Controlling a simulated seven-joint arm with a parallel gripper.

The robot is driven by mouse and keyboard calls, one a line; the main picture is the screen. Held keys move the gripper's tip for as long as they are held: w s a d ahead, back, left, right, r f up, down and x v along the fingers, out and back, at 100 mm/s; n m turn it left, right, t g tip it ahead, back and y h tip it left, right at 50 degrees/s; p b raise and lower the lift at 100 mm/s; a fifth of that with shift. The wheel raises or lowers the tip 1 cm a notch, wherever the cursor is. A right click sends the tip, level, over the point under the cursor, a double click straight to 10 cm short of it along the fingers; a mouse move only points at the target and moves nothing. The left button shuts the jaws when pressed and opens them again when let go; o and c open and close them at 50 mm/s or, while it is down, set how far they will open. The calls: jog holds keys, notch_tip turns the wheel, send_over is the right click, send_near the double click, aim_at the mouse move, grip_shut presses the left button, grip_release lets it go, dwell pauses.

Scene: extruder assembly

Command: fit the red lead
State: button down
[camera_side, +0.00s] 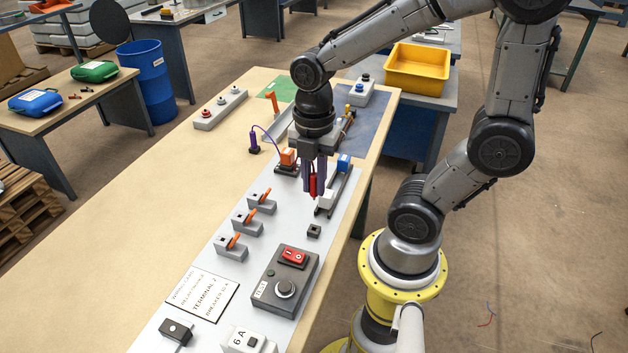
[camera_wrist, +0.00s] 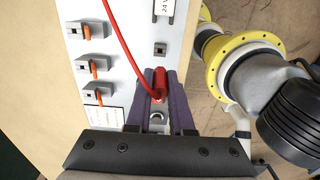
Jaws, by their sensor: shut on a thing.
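My gripper (camera_side: 314,190) is shut on the red plug of the red lead (camera_side: 313,184), held above the light grey panel. In the wrist view the purple fingers of my gripper (camera_wrist: 159,76) close on the plug from both sides. The red lead's cable (camera_wrist: 117,42) curves from the plug up and left, out of the frame. A small dark square socket (camera_side: 314,231) sits on the panel, below the plug in the side view and apart from it. It also shows in the wrist view (camera_wrist: 160,49), beyond the fingertips. The plug's tip is hard to make out.
Several grey clips with orange levers (camera_side: 234,243) line the panel's left side. A dark test box (camera_side: 285,281) with a red switch stands nearer the front. A purple lead (camera_side: 253,141) and an orange block (camera_side: 288,157) stand behind my gripper.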

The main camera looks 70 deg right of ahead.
jog(key=shift+w+r, duration=0.2)
jog(key=shift+w, duration=0.05)
jog(key=w+a, duration=0.4)
jog(key=w, duration=1.1)
jog(key=shift+f, duration=0.15)
jog(key=shift+f, duration=2.9)
jog(key=shift+f, duration=1.05)
